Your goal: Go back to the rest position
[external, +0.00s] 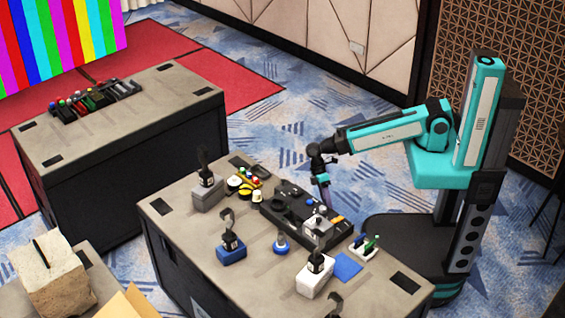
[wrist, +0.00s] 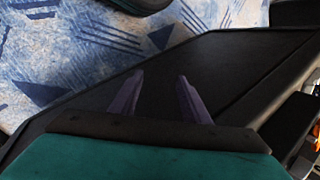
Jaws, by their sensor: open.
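My gripper (external: 323,180) hangs from my teal and black arm near the table's edge on my side, in the external view. In the wrist view its two purple-grey fingers (wrist: 158,88) are apart, with nothing between them. Below them shows a dark flat surface, likely the side of the table. The arm reaches out level to the left from my column, with the wrist bent downward.
The near table (external: 190,258) carries a black tray unit (external: 280,212), a blue block (external: 231,252), a white block (external: 313,279), a blue pad (external: 348,266) and a small white holder (external: 364,250). Another table (external: 150,97) stands behind. Blue patterned carpet (external: 290,130) is free around.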

